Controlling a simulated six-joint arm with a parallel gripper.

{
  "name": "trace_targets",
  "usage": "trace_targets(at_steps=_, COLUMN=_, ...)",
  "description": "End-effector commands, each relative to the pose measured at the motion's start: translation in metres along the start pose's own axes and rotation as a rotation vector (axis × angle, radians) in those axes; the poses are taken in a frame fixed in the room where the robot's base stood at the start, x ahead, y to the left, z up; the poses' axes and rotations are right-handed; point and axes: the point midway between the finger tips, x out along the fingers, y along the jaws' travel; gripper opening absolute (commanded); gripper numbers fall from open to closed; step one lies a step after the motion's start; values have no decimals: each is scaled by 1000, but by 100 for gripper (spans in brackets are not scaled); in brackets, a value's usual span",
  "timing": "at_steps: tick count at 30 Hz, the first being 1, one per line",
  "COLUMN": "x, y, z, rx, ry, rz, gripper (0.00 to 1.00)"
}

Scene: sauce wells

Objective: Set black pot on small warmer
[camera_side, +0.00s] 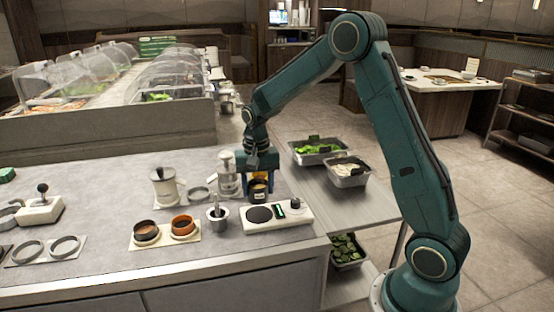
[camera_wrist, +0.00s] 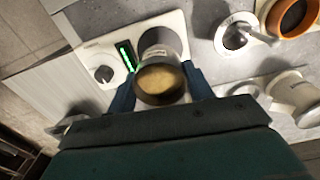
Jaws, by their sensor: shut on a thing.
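A small dark pot (camera_side: 258,190) with a pale label and yellowish-brown contents is held upright between the fingers of my gripper (camera_side: 259,182). In the wrist view the pot (camera_wrist: 160,84) sits between the two blue fingers, its mouth towards the camera. The white warmer (camera_side: 290,219) has a black round plate, a green display and a black knob. In the side view the pot appears just behind and above the plate.
A steel pot with a ladle (camera_side: 217,219) stands close left of the warmer. A brown pot (camera_side: 146,232) and an orange pot (camera_side: 184,227) sit on a beige mat. A clear dispenser (camera_side: 228,178) and white canister (camera_side: 165,187) stand behind. The counter's right edge is near.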

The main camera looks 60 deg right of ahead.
Motion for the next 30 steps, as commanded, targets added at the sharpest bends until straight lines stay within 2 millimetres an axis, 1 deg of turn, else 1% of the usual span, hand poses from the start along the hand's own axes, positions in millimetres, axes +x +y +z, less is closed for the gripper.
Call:
trace_targets(at_steps=9, x=25, y=0, z=0, rx=0, ry=-1, rz=1, gripper=26)
trace_targets(at_steps=15, x=36, y=0, z=0, rx=0, ry=-1, rz=0, gripper=26)
trace_targets(at_steps=21, x=41, y=0, z=0, rx=0, ry=-1, rz=1, gripper=26)
trace_targets(at_steps=30, x=41, y=0, z=0, rx=0, ry=0, rz=0, gripper=26)
